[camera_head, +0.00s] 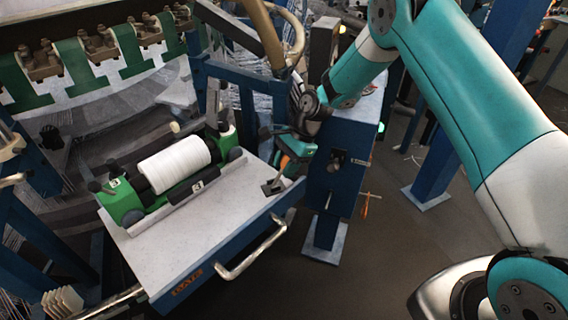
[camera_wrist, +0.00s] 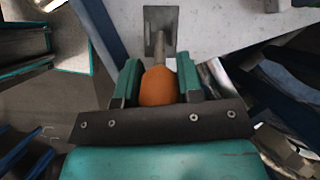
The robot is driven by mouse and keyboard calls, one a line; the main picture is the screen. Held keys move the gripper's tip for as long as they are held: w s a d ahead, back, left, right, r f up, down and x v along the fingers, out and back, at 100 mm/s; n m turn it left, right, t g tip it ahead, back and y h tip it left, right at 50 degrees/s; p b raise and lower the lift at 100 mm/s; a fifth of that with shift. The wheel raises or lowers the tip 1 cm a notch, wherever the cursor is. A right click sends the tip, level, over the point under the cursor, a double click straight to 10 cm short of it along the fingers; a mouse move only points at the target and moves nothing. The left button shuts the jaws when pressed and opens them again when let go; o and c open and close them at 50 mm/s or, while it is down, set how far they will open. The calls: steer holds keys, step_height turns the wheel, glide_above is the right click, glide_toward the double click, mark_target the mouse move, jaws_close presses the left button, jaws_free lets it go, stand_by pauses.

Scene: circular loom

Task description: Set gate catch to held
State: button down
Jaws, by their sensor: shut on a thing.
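The gate catch is a small lever with a grey plate (camera_head: 272,187) at the right end of the pale gate top (camera_head: 205,225). In the wrist view, its metal plate (camera_wrist: 161,20) and short shaft lead to a rounded orange knob (camera_wrist: 158,88). My gripper (camera_wrist: 158,62) has its two green fingers on either side of this knob, shut on it. I cannot read the catch's setting.
A white spool (camera_head: 175,164) lies in a green holder on the gate. A silver bar handle (camera_head: 252,254) is on the gate's front. A blue post with a box (camera_head: 338,165) stands close right of my gripper. Open floor lies in front.

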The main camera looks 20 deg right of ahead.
steer(key=shift+d+f, duration=0.1)
steer(key=shift+d, duration=0.1)
steer(key=c, duration=0.8)
jaws_free()
steer(key=shift+a, duration=0.1)
steer(key=v, duration=1.7)
steer(key=shift+w+r, duration=0.1)
steer(key=shift+r, duration=0.2)
steer(key=shift+p, duration=0.3)
